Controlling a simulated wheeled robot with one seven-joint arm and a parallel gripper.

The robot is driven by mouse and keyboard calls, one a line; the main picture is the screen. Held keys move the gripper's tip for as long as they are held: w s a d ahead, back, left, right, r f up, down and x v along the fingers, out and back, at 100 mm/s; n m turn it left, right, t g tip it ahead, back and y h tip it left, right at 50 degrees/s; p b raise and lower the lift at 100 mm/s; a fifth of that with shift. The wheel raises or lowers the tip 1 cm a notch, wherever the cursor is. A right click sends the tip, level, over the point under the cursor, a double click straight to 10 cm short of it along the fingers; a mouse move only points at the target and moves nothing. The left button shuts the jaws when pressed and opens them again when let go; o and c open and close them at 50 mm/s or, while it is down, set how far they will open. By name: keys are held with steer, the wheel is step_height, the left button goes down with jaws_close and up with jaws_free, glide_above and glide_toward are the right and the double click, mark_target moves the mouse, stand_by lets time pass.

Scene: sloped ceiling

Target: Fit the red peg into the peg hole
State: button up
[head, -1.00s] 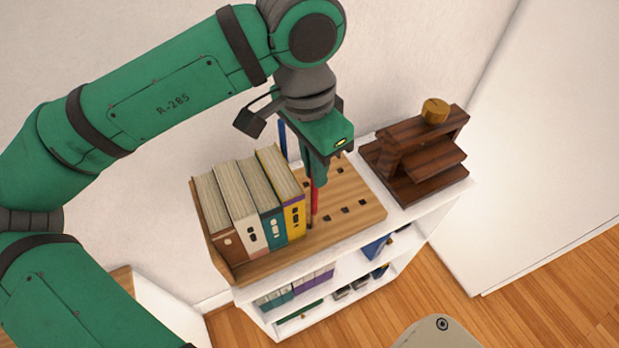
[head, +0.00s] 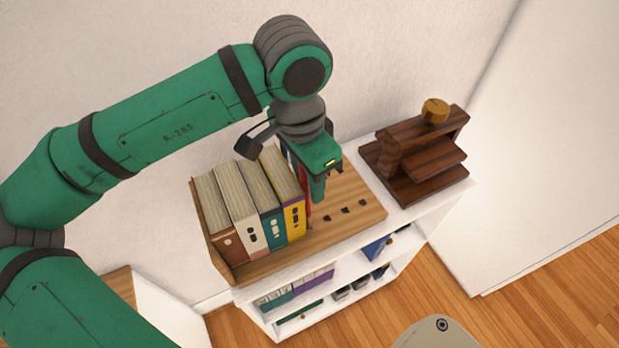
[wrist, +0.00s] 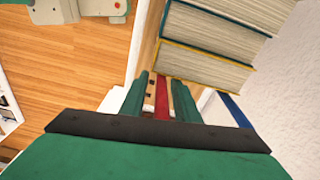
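The red peg (head: 308,197) stands upright beside the yellow book, on the wooden board with square holes (head: 372,205) on top of the white shelf. My gripper (head: 316,192) is lowered, pointing down, at the peg, and one finger covers part of it. In the wrist view the red peg (wrist: 162,100) shows between my two fingers (wrist: 160,98), with bits of wood visible on both sides of it, so the fingers look apart. The peg's lower end and the hole under it are hidden. A blue peg (wrist: 236,110) shows at the right of the wrist view.
A row of thick books (head: 250,205) stands close on the left of my gripper. A dark wooden stand (head: 420,160) with a round wooden piece (head: 435,110) is on the right. The wall is close behind. The board's front right, with several open holes, is clear.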

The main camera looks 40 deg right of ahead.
steer(key=shift+r, duration=0.1)
steer(key=r, duration=0.8)
steer(key=a+r, duration=0.1)
steer(key=r, duration=0.3)
steer(key=shift+a, duration=0.1)
